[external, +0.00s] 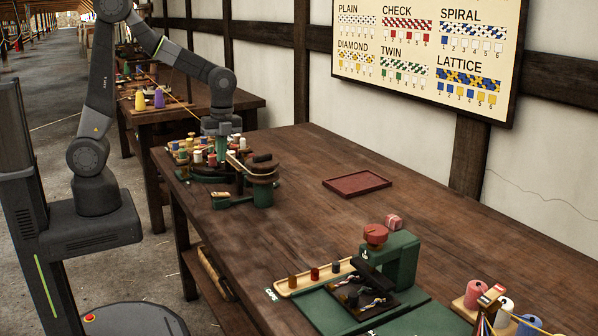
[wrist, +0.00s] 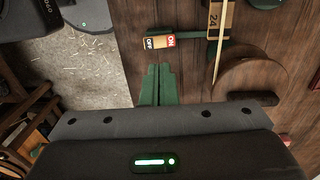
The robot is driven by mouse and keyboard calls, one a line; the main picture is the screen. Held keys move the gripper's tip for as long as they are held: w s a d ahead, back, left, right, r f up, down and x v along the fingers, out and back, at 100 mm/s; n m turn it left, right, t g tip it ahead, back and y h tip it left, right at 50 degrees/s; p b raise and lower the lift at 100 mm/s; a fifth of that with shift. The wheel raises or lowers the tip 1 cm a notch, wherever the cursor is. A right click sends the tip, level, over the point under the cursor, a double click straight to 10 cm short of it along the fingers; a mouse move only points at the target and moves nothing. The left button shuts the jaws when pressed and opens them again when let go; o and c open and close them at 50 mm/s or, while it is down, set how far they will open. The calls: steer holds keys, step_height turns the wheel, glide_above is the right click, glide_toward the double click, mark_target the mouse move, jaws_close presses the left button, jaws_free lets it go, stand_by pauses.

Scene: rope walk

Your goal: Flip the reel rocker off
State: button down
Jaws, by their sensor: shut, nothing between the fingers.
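Which end is pressed down I cannot tell. In the external view the rocker (external: 221,194) shows small at the front of the green reel machine (external: 263,195). My gripper's two green fingers (wrist: 158,70) are shut and empty, just below the rocker in the wrist picture, with a gap in the picture. In the external view my gripper (external: 222,150) is over the machine, its fingertips partly hidden among bobbins.
Several coloured bobbins (external: 197,156) crowd around my gripper. A wooden strip marked 24 (wrist: 214,18) stands right of the rocker. A dark red tray (external: 357,183) lies further along the table, with clear wood around it. A green machine (external: 390,262) stands at the near end.

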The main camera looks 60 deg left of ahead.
mark_target(221, 195)
step_height(221, 195, up, 4)
steer(key=shift+w+f, duration=0.15)
stand_by(0.3)
steer(key=shift+w+d+g+b, duration=0.1)
steer(key=shift+w+g+b, duration=0.25)
steer(key=shift+w+g, duration=0.45)
steer(key=shift+s, duration=0.15)
steer(key=x, duration=1.4)
steer(key=shift+s, duration=0.1)
